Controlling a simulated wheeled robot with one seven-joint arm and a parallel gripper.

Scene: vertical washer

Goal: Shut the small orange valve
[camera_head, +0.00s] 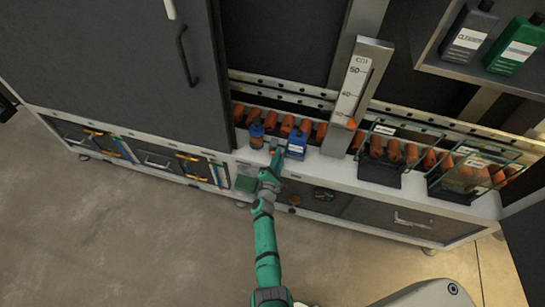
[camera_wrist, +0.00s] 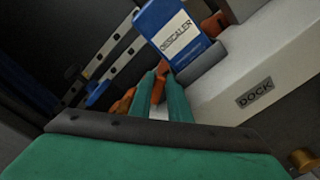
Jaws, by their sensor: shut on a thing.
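The small orange valve (camera_wrist: 158,88) shows in the wrist view as an orange piece between my green fingers. My gripper (camera_wrist: 160,92) is shut on it, and the fingers hide much of it. In the head view, the gripper (camera_head: 273,164) is at the white ledge, beside a blue container, with a bit of orange at its tip. I cannot tell the valve's turn angle.
A blue DESCALER container (camera_wrist: 172,38) stands just beyond the fingers; it also shows in the head view (camera_head: 297,143). A smaller blue bottle (camera_head: 257,134) is left of the gripper. Orange cylinders (camera_head: 394,150) line the ledge behind. A DOCK label (camera_wrist: 256,95) marks the ledge front.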

